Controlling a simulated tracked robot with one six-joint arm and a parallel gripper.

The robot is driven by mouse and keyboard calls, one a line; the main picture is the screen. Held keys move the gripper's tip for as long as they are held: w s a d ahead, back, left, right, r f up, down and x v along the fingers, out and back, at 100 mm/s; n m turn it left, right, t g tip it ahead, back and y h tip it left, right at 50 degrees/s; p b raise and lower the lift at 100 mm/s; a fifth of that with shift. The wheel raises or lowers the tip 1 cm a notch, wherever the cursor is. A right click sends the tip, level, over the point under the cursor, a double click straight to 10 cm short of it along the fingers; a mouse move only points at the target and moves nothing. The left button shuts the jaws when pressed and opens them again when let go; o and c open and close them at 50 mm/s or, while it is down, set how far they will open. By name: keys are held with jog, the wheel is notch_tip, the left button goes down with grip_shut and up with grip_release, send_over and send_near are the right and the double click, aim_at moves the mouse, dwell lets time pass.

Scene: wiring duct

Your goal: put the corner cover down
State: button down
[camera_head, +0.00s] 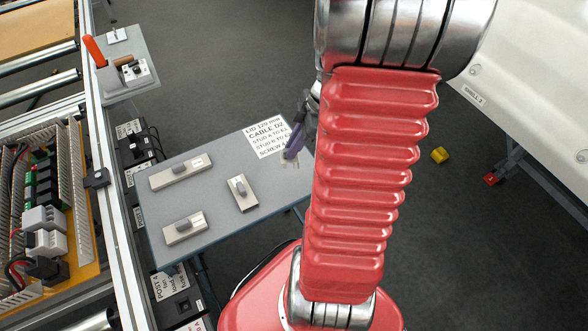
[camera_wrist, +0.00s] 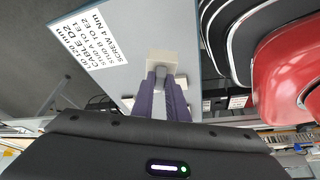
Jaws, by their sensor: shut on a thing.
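The corner cover is a small beige piece (camera_wrist: 161,60) between my purple fingertips in the wrist view. My gripper (camera_wrist: 165,78) is shut on it. In the head view my gripper (camera_head: 294,146) is at the right end of the grey table, mostly hidden behind my red arm. A bit of the beige piece (camera_head: 288,160) shows under the fingers, by the printed label. I cannot tell whether it touches the tabletop or hangs just above it.
A metal rail and wiring panel (camera_head: 45,230) stand left. A yellow block (camera_head: 439,155) lies on the floor.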

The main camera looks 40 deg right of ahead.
jog(key=shift+f, duration=2.4)
jog(key=shift+f, duration=1.9)
jog(key=c, duration=1.7)
grip_release()
jog(key=shift+c, duration=0.2)
jog(key=shift+r, duration=0.1)
